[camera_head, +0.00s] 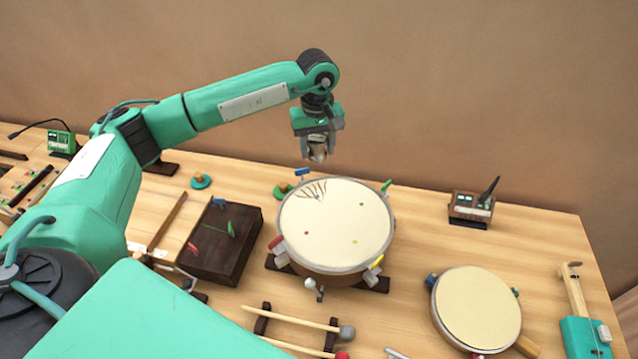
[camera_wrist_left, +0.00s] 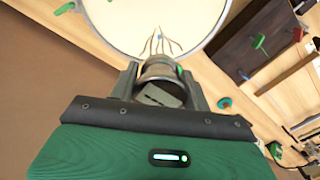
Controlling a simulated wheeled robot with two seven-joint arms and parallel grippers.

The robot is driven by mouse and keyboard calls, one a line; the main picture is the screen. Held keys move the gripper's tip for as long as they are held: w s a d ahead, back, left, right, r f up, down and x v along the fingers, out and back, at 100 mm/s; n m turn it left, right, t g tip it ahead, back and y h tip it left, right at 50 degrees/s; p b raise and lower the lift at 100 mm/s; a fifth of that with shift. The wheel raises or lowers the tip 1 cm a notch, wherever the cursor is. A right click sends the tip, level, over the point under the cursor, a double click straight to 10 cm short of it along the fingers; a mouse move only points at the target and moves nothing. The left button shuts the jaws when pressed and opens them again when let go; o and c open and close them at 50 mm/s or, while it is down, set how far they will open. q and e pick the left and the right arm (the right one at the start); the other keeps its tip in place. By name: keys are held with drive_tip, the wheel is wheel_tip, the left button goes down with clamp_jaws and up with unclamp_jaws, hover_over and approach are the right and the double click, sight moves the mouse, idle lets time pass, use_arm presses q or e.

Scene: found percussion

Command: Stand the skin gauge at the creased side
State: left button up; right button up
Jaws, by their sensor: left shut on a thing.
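The large drum (camera_head: 335,228) has a pale skin with dark crease lines (camera_head: 312,191) near its far left rim. The creases also show in the left wrist view (camera_wrist_left: 160,45), just beyond my fingers. My left gripper (camera_head: 316,152) is raised above and behind the drum's far rim. It is shut on a small grey and brownish round-bodied thing, which looks like the skin gauge (camera_wrist_left: 161,72). The gauge is apart from the skin, in the air. My fingers and their shadowed gap hide part of it. My right gripper is not in view.
Coloured clamps ring the drum, including a green one (camera_head: 386,186) and a red one (camera_head: 277,243). A dark box (camera_head: 222,243) stands left of the drum. A smaller drum (camera_head: 477,308) and a metering box (camera_head: 470,206) are at right. Beaters (camera_head: 300,318) lie in front.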

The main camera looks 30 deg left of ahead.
use_arm(q)
drive_tip(key=p, duration=0.3)
hover_over(318, 197)
wheel_tip(318, 197, down, 11)
drive_tip(key=shift+r, duration=0.15)
wheel_tip(318, 197, down, 4)
drive_tip(key=shift+p, duration=0.6)
drive_tip(key=shift+a, duration=0.1)
drive_tip(key=shift+f+b, duration=0.25)
drive_tip(key=shift+b, duration=0.05)
drive_tip(key=o, duration=1.2)
drive_tip(key=shift+r, duration=0.1)
